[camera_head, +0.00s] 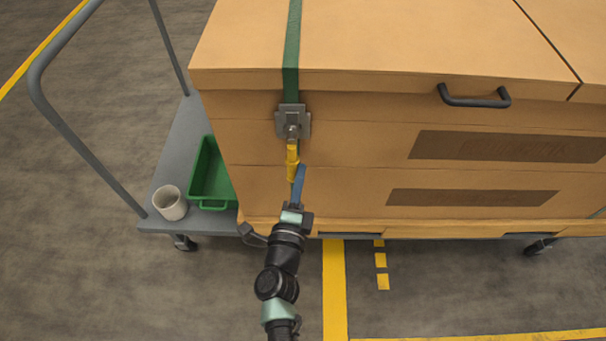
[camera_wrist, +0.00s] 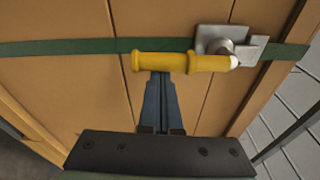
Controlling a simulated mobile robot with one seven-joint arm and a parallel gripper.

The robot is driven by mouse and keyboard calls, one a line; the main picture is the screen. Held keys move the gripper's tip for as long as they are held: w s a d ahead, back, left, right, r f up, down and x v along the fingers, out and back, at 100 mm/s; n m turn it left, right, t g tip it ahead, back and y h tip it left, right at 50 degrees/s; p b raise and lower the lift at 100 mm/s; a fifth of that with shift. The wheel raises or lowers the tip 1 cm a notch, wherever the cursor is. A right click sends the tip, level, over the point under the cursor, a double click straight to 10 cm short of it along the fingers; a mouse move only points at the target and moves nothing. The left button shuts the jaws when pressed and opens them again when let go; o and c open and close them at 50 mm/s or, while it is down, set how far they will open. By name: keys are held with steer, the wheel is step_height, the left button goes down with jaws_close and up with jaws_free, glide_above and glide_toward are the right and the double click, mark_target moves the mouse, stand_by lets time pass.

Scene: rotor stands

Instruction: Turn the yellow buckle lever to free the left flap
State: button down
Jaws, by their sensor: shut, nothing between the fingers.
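The yellow buckle lever (camera_head: 292,155) hangs straight down from the grey metal buckle (camera_head: 292,121) on the front of the large tan box. In the wrist view the lever (camera_wrist: 165,62) lies across the picture, with the buckle (camera_wrist: 228,45) at its right end. A green strap (camera_head: 291,45) runs over the left flap (camera_head: 380,45) and down to the buckle. The flap lies flat and closed. My gripper (camera_head: 301,170) has its blue fingers together, with the tips close beside the lever's lower part. In the wrist view the fingertips (camera_wrist: 158,76) meet the lever's edge; I cannot tell if they touch.
The box stands on a grey cart with a tall rail (camera_head: 85,145) at left. A green bin (camera_head: 212,178) and a white cup (camera_head: 170,204) sit on the cart deck. A black handle (camera_head: 474,100) sticks out right of the buckle. The floor in front is clear.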

steer(key=shift+a, duration=0.25)
steer(key=a+r+m+g+y+p, duration=0.1)
steer(key=a+r+m+y+p, duration=0.1)
steer(key=a+r+m+p, duration=0.3)
steer(key=shift+a+r+m+p, duration=0.4)
steer(key=shift+a+m, duration=1.65)
steer(key=shift+m, duration=2.95)
steer(key=shift+f, duration=0.1)
step_height(320, 180, down, 4)
steer(key=b, duration=0.4)
steer(key=s+r, duration=0.1)
steer(key=s, duration=0.8)
steer(key=shift+r+p, duration=0.35)
